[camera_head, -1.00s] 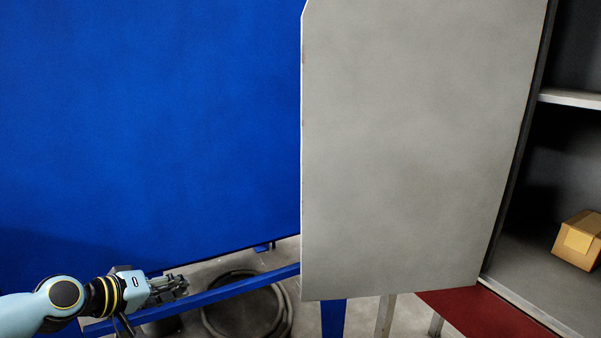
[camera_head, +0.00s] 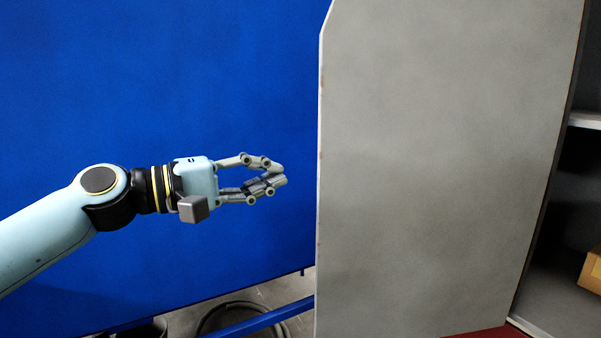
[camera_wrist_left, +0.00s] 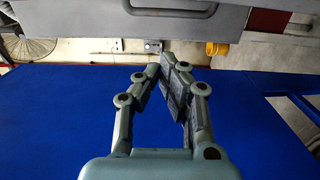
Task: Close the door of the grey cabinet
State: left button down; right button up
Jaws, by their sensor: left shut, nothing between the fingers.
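The grey cabinet's door (camera_head: 430,170) stands open in the head view, a large flat panel with its free edge at the left. The cabinet (camera_head: 570,270) is at the right, with its dark inside and a shelf partly showing. My left gripper (camera_head: 280,175) is shut and empty, left of the door's free edge, with a visible gap between them in the picture. In the left wrist view my left gripper's fingers (camera_wrist_left: 165,62) come together at the tips. A grey surface (camera_wrist_left: 200,25) crosses the top there. My right gripper is not in view.
A large blue panel (camera_head: 150,90) fills the left background of the head view. A cardboard box (camera_head: 591,270) sits inside the cabinet. A blue beam (camera_head: 265,318) and a dark coiled hose (camera_head: 215,318) are low down. A dark red surface (camera_head: 480,333) lies below the door.

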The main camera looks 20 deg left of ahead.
pick_arm(q)
jog(key=d, duration=0.1)
jog(key=d+p, duration=0.1)
jog(key=d, duration=0.3)
jog(key=shift+w+d+p, duration=0.2)
jog(key=shift+w+p, duration=0.05)
jog(key=shift+p, duration=0.05)
